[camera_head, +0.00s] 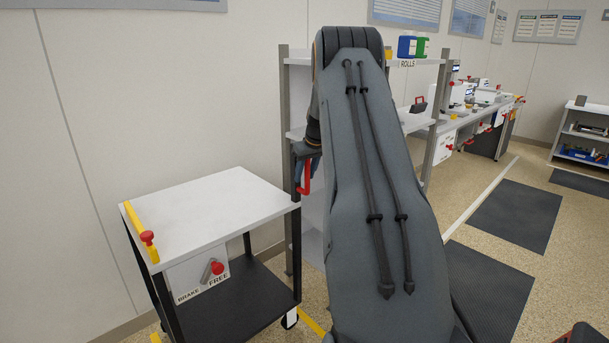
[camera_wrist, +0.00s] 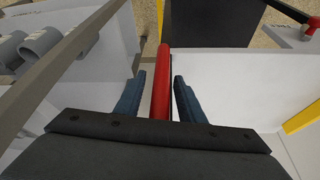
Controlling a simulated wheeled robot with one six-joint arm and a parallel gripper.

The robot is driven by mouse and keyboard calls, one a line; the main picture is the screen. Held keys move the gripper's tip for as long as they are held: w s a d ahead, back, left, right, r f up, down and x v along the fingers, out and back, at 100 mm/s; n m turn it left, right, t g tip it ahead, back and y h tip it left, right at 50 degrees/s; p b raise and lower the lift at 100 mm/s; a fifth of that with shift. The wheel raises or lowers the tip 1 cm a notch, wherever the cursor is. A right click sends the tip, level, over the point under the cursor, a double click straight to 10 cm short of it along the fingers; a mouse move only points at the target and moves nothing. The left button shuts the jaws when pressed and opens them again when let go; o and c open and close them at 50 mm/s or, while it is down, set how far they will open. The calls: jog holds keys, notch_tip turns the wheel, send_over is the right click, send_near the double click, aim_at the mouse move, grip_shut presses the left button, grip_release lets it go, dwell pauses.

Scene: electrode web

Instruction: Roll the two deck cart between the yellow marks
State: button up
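The two deck cart has a white top deck (camera_head: 215,207) and a black lower deck (camera_head: 235,305); it stands by the wall, left of my arm. A red handle (camera_head: 305,180) is at its right end, and it also shows in the wrist view (camera_wrist: 160,90). My gripper (camera_wrist: 158,85) is open, its blue fingers either side of the red handle with a small gap on each side. In the head view my gripper (camera_head: 305,165) is partly hidden by my arm. The brake lever's red knob (camera_head: 217,268) leans toward FREE.
A yellow floor mark (camera_head: 311,323) lies by the cart's front right wheel. Another yellow piece (camera_head: 155,338) shows at the lower left. A grey shelf rack (camera_head: 284,120) marked ROLLS stands right behind the cart. Dark mats (camera_head: 515,213) lie on the floor at right.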

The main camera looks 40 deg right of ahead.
jog(key=b+v, duration=0.1)
jog(key=v, duration=0.6)
jog(key=shift+r+b, duration=0.3)
jog(key=shift+r, duration=0.05)
jog(key=shift+s, duration=0.15)
jog(key=shift+a, duration=0.1)
